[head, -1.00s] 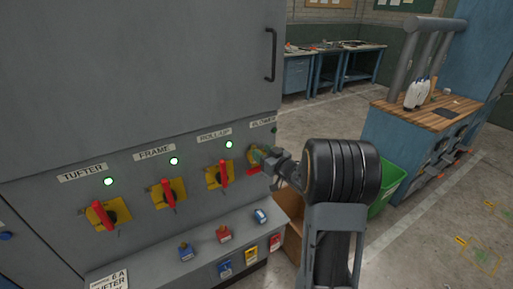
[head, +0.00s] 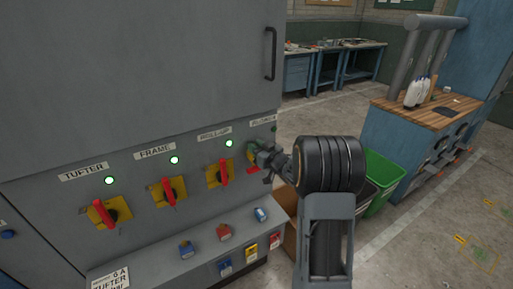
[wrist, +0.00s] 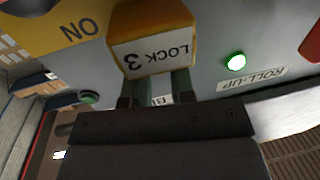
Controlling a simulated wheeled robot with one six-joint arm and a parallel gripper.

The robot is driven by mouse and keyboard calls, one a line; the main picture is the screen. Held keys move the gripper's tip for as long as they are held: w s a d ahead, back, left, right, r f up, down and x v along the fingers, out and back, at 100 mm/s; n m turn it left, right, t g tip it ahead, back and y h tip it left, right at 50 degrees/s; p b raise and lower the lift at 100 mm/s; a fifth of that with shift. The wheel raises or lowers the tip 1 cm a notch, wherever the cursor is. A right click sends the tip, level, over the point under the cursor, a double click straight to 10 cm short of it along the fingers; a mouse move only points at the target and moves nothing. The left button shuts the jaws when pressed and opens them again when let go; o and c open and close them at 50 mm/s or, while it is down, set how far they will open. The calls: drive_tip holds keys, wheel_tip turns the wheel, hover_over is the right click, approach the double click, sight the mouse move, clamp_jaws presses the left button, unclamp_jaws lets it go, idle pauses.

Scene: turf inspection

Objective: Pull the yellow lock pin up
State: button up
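The yellow lock block (wrist: 155,40), marked "LOCK 3", sits in front of a yellow plate (wrist: 65,25) marked "ON" in the wrist view, where the lettering is upside down. My gripper (wrist: 155,87) reaches to the block with its greenish fingers apart. The block hides the fingertips, so I cannot tell if they grip anything. A cabinet label shows through the gap between the fingers. In the head view my gripper (head: 255,152) is at the rightmost switch, under the "BLOWER" label (head: 262,122), and largely covers that switch.
Red-handled switches for roll-up (head: 222,173), frame (head: 168,190) and tufter (head: 104,212) line the grey cabinet to the left. Small padlocks sit on the ledge (head: 150,262) below. A green bin (head: 385,180) and a wood-topped bench (head: 430,112) stand to the right.

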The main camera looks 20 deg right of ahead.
clamp_jaws()
drive_tip(key=shift+r+p, duration=0.3)
drive_tip(key=shift+r, duration=0.65)
drive_tip(key=o, duration=0.5)
unclamp_jaws()
drive_tip(key=b+v, duration=0.1)
drive_tip(key=v, duration=1.3)
drive_tip(key=shift+b, duration=0.3)
